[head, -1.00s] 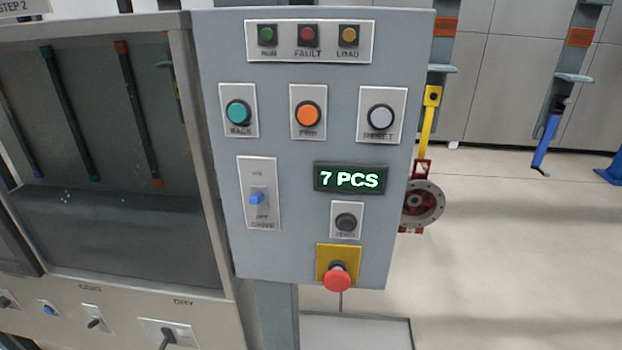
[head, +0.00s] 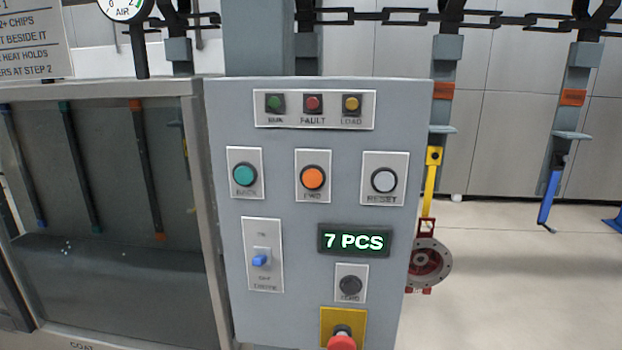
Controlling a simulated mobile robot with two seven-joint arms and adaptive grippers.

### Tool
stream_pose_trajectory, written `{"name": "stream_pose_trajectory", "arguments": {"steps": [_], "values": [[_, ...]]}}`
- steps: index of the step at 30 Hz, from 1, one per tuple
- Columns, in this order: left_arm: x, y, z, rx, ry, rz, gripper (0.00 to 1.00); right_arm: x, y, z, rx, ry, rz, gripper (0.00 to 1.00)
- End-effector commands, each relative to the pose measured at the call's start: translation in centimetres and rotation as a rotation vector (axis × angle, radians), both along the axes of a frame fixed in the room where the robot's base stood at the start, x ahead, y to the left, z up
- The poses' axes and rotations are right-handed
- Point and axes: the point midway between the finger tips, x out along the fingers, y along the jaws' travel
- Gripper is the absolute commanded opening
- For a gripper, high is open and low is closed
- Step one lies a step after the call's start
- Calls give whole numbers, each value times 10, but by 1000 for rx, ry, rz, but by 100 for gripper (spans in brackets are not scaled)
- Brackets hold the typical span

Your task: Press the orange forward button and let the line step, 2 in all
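The orange forward button (head: 313,177), labelled FWD, sits on a white plate in the middle row of the grey control panel (head: 290,215) in the head view. The teal BACK button (head: 245,174) is to its left and the pale RESET button (head: 384,180) to its right. The display (head: 354,241) reads 7 PCS in green. The overhead chain (head: 405,16) carries hangers, one with a yellow hook (head: 431,180) and a red flanged part (head: 427,262), another with a blue hook (head: 549,195). Neither of my grippers is in view.
Below the buttons are a blue switch (head: 260,261), a dark button (head: 350,285) and a red mushroom button (head: 342,341) on yellow. A windowed cabinet (head: 95,205) stands left of the panel, under a sign (head: 32,40) and an air gauge (head: 124,8). Open floor lies right.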

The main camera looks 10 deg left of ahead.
Motion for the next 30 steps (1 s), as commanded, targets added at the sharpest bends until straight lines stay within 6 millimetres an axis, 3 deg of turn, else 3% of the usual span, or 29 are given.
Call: {"name": "stream_pose_trajectory", "arguments": {"steps": [1, 10, 30], "values": [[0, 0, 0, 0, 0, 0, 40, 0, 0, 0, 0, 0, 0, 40], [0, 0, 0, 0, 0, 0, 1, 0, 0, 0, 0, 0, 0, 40], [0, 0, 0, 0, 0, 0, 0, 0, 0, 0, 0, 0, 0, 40]]}}
